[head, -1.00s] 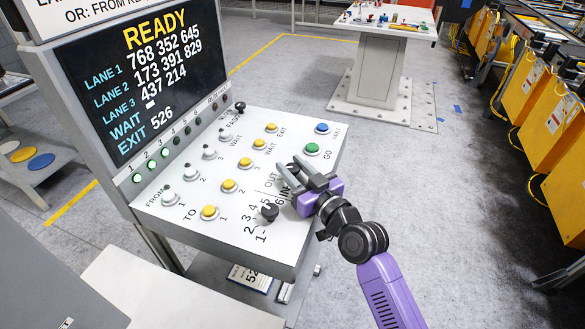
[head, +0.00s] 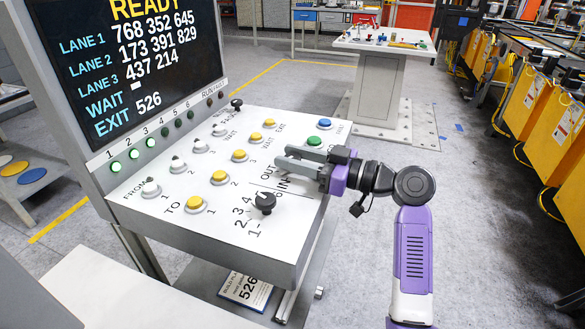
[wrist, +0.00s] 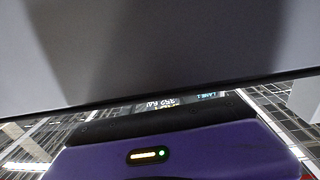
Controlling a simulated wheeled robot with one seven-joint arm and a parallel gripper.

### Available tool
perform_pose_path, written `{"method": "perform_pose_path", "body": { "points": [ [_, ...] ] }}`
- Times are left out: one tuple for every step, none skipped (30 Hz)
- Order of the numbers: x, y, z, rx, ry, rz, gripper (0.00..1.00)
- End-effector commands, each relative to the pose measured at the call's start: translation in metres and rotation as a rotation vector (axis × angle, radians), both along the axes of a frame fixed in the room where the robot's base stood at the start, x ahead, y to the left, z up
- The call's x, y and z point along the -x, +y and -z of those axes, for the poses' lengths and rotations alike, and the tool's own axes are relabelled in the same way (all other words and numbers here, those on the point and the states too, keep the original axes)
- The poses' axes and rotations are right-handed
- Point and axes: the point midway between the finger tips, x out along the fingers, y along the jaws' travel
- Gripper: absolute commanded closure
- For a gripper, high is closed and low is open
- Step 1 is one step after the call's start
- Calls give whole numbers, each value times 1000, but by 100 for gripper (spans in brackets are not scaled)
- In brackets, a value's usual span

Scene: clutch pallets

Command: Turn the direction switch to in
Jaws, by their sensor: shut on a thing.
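The direction switch is at the OUT and IN labels (head: 275,177) on the right part of the sloping console (head: 140,212). Its knob is hidden by my fingers, so I cannot tell which way it points. My gripper (head: 283,157) comes in from the right, low over the panel, with its fingers pointing left. It is shut on the direction switch just above the labels. In the wrist view, my purple gripper housing (wrist: 170,155) fills the bottom and a plain grey surface covers the top.
A black numbered knob (head: 265,202) stands just below my gripper. Green (head: 314,141) and blue (head: 325,124) buttons lie above it. Yellow buttons (head: 219,177) and grey toggles fill the left. The READY display (head: 130,75) rises behind.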

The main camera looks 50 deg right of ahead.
Motion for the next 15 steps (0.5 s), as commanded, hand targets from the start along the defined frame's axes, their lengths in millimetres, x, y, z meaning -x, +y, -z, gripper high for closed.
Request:
{"method": "perform_pose_path", "body": {
  "points": [
    [-1,-3,1,0,-5,-40,100],
    [-1,-3,1,-1,-5,-69,100],
    [-1,-3,1,0,-4,-105,100],
    [-1,-3,1,0,-4,-132,100],
    [-1,-2,1,1,-3,-157,100],
    [-1,-2,1,1,-3,-190,100],
    [-1,-2,1,0,-2,-214,100],
    [-1,-2,1,0,-3,-237,100],
    [-1,-2,1,0,-2,-265,100],
    [-1,-2,1,0,-2,-286,100],
    [-1,-1,1,-1,-1,-307,100],
    [-1,-1,1,1,0,-330,100],
    [-1,-1,1,0,1,-348,100],
    [-1,-1,1,1,0,-364,100],
    [-1,-1,1,0,1,-384,100]
  ]
}}
